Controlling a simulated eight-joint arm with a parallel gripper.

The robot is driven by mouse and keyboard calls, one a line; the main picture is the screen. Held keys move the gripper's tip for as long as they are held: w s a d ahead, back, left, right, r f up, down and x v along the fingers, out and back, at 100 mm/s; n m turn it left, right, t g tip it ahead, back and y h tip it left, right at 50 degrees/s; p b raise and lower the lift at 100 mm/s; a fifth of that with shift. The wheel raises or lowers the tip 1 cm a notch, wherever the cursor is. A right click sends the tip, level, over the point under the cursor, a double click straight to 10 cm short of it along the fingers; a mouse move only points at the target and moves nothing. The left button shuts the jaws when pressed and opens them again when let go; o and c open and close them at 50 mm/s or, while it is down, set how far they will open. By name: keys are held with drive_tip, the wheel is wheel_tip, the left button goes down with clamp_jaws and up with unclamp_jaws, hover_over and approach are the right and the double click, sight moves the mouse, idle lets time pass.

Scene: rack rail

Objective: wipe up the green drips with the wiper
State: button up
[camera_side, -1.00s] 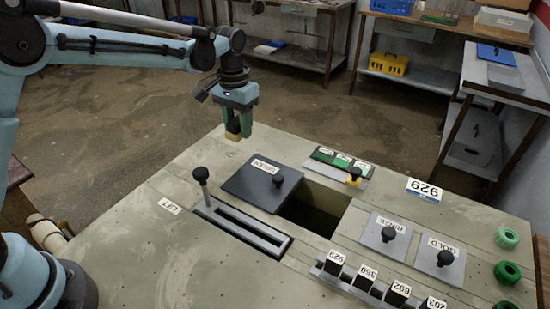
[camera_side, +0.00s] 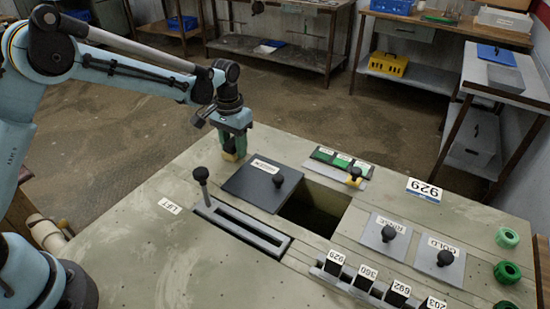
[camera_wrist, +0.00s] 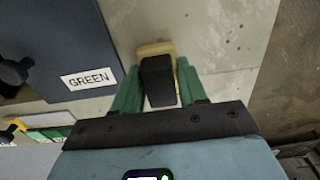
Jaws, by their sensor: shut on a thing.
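My gripper (camera_side: 234,146) is shut on the wiper, a black grip with a yellow pad (camera_side: 229,156), at the far left edge of the grey-green bench top (camera_side: 150,245). In the wrist view the wiper's black grip (camera_wrist: 158,80) sits between my green fingers, with the yellow pad (camera_wrist: 156,48) beyond it. The pad is low, at or close to the bench surface; I cannot tell whether it touches. I cannot make out any green drips in either view; the wiper and fingers hide the spot beneath them.
A dark lid (camera_side: 262,184) with a knob, labelled GREEN in the wrist view (camera_wrist: 88,79), lies beside my gripper. An open pit (camera_side: 318,208) is right of it. A slotted lever (camera_side: 201,184) stands in front. Labelled green blocks (camera_side: 342,161) lie behind the pit.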

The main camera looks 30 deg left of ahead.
drive_tip(key=shift+a+f, duration=0.3)
drive_tip(key=shift+a, duration=0.55)
drive_tip(key=shift+d+r, duration=0.1)
drive_tip(key=shift+d, duration=1.9)
drive_tip(key=shift+s+a, duration=0.1)
drive_tip(key=shift+s, duration=0.35)
drive_tip(key=shift+a, duration=2)
drive_tip(key=shift+d, duration=2)
drive_tip(key=shift+s+r, duration=0.1)
drive_tip(key=shift+r, duration=3.95)
